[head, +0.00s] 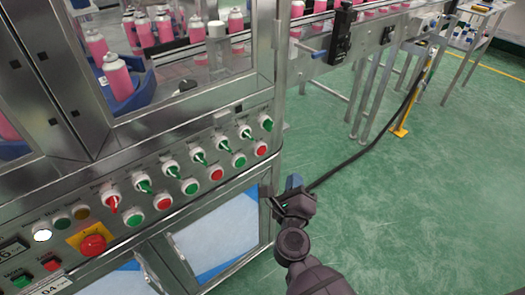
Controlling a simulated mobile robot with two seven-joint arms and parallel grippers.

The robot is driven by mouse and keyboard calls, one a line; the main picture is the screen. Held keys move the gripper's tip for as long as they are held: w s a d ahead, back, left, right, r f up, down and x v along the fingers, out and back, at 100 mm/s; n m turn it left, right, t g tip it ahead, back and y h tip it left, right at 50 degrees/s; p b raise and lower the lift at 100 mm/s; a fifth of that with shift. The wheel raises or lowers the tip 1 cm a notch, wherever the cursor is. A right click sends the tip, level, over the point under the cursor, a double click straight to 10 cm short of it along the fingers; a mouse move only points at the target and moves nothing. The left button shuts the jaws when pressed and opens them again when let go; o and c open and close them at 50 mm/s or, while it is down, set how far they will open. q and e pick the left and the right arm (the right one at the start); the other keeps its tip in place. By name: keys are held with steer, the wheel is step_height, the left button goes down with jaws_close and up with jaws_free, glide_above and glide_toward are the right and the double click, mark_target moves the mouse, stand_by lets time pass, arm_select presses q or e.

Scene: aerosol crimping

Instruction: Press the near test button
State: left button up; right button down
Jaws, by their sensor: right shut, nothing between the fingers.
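The machine's control panel (150,195) runs diagonally across the left. It carries a row of round push buttons, alternating green and red, below a row of selector switches. The lettering is too small to tell which one is the near test button. A green button (134,219) and a red button (163,202) sit at the left of the row; a red button (261,148) is at its right end. My right gripper (280,192) is shut and empty, below and right of the panel's right end, apart from the buttons. My left gripper is not in view.
A large red button on a yellow plate (93,245) and a lit white lamp (42,235) are at the panel's left. Pink cans (117,76) stand behind the machine's windows above. A conveyor (365,22) extends right.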

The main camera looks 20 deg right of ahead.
mark_target(261, 151)
steer(key=w+a+b, duration=0.1)
steer(key=w+a, duration=0.2)
steer(key=w, duration=0.5)
steer(key=shift+w, duration=0.15)
stand_by(0.7)
stand_by(1.0)
steer(key=shift+w, duration=0.15)
stand_by(0.5)
steer(key=shift+w+a, duration=0.15)
steer(key=shift+w, duration=0.1)
